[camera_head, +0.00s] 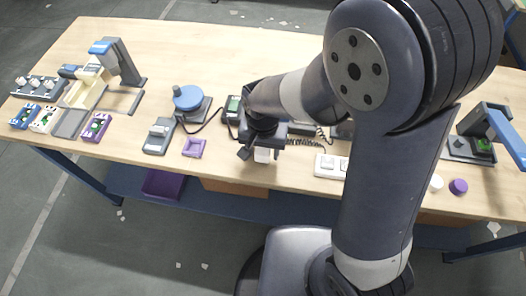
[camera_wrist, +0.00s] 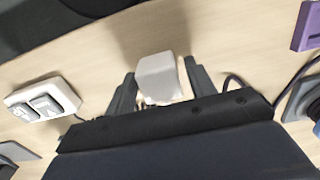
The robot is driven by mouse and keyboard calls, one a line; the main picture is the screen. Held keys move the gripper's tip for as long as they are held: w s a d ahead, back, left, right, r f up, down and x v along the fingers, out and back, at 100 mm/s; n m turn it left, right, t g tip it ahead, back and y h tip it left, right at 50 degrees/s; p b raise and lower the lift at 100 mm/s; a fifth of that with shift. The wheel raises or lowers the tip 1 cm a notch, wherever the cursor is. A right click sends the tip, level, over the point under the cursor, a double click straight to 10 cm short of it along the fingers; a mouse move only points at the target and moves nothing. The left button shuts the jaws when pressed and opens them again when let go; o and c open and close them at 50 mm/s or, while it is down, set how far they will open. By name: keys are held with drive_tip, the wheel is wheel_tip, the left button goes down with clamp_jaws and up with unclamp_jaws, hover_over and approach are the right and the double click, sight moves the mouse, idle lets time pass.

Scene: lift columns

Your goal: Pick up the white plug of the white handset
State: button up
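The white plug (camera_wrist: 160,78) is a small white block between the two fingers of my gripper (camera_wrist: 160,88) in the wrist view. The fingers flank it closely on both sides, and it appears held. In the head view the white plug (camera_head: 263,155) shows just below my gripper (camera_head: 258,152), over the front part of the table. A shadow lies on the wood beyond it in the wrist view.
A purple tray (camera_head: 194,148) and a grey device (camera_head: 159,137) lie left, near a blue round-topped stand (camera_head: 188,97). A white cap and a purple cap (camera_head: 458,186) are at right. The table's front edge is close.

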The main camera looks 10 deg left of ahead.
sight(263, 149)
drive_tip(key=c, duration=0.7)
drive_tip(key=shift+r, duration=0.1)
drive_tip(key=shift+c, duration=0.2)
wheel_tip(263, 149, up, 10)
drive_tip(key=shift+f, duration=0.1)
